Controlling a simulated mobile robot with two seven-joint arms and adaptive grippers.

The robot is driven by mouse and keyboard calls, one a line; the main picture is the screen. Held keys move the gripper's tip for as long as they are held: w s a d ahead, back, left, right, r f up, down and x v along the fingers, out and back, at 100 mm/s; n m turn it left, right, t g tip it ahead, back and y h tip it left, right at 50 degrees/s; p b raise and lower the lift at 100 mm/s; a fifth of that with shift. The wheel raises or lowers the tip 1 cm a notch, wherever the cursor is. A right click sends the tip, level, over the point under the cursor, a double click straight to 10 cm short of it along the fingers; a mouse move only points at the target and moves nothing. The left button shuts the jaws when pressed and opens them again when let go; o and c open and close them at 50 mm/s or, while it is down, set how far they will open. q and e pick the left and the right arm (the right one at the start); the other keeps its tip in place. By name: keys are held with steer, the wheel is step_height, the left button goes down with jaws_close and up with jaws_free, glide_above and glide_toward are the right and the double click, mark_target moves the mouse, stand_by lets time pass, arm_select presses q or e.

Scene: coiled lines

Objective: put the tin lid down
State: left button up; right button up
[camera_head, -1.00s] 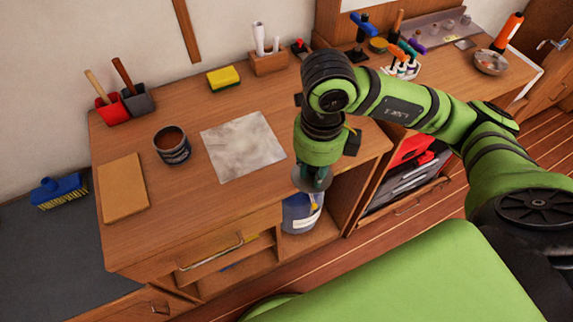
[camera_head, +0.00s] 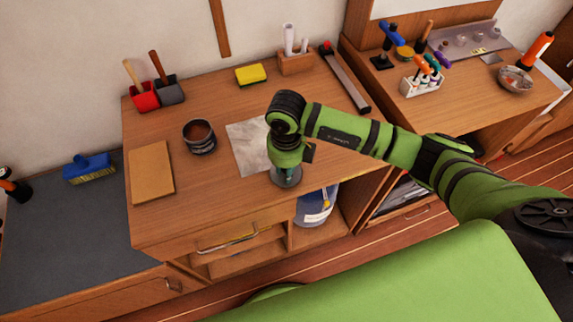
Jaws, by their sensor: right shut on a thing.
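My right gripper (camera_head: 287,170) points down over the front part of the wooden worktop and is shut on the tin lid (camera_head: 287,181), a grey round disc. The fingers and wrist cover much of the lid. I cannot tell whether the lid touches the wood or hangs just above it. The open tin (camera_head: 199,138), dark with brown contents, stands upright to the left. My left gripper is not in view.
A pale stained sheet (camera_head: 244,150) lies behind the gripper, partly hidden by my arm. A tan board (camera_head: 151,172) lies at left. A yellow sponge (camera_head: 249,74) and a red holder (camera_head: 144,97) are at the back. The worktop (camera_head: 215,192) is clear left of the lid.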

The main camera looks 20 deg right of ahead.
steer(key=shift+f, duration=0.3)
steer(key=o, duration=0.9)
steer(key=shift+r, duration=0.1)
steer(key=shift+r, duration=0.15)
step_height(320, 180, up, 12)
steer(key=b, duration=0.4)
